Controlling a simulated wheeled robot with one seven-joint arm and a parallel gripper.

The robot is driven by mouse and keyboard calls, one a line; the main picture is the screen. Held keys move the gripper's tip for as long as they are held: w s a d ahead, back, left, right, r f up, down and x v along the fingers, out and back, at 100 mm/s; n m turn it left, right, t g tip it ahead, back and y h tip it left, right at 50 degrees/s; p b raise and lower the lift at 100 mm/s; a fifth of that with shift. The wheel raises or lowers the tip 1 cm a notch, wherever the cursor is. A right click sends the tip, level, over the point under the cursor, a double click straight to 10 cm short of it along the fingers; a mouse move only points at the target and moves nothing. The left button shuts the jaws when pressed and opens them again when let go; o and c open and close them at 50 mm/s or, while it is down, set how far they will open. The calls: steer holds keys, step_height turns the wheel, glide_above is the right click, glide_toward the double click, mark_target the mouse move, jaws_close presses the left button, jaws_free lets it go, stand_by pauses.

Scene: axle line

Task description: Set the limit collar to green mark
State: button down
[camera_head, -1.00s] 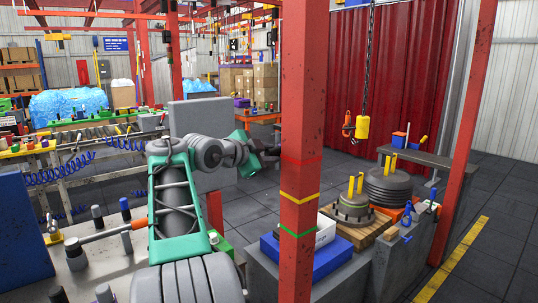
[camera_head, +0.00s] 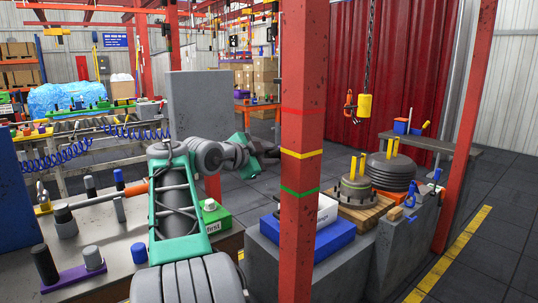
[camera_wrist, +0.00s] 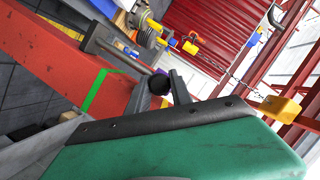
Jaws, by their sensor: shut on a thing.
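The red post (camera_head: 302,230) carries a red band, a yellow band and the green mark (camera_head: 299,191), lowest of the three. The green mark also shows in the wrist view (camera_wrist: 94,91). There, a grey bracket with a bar, seemingly the limit collar (camera_wrist: 96,37), sits at the post's edge, apart from the green mark. The bar ends in a black knob (camera_wrist: 160,84). My gripper (camera_wrist: 164,88) has its fingers on either side of this knob and is shut on it. In the head view my gripper (camera_head: 272,154) is beside the post near yellow-band height; the collar is hidden there.
Right of the post, a bench holds a blue case (camera_head: 325,238) and a flanged part (camera_head: 356,194) on wood. A yellow block (camera_head: 364,106) hangs on a chain. At left, a table holds several pegs (camera_head: 44,264). Open floor lies at right.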

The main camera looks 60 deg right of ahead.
step_height(320, 180, down, 8)
steer(key=b, duration=0.5)
steer(key=shift+f, duration=0.25)
steer(key=c, duration=1.4)
jaws_free()
steer(key=shift+c, duration=0.2)
steer(key=shift+a, duration=0.15)
steer(key=v, duration=0.7)
steer(key=shift+a+r, duration=0.15)
steer(key=shift+a, duration=0.15)
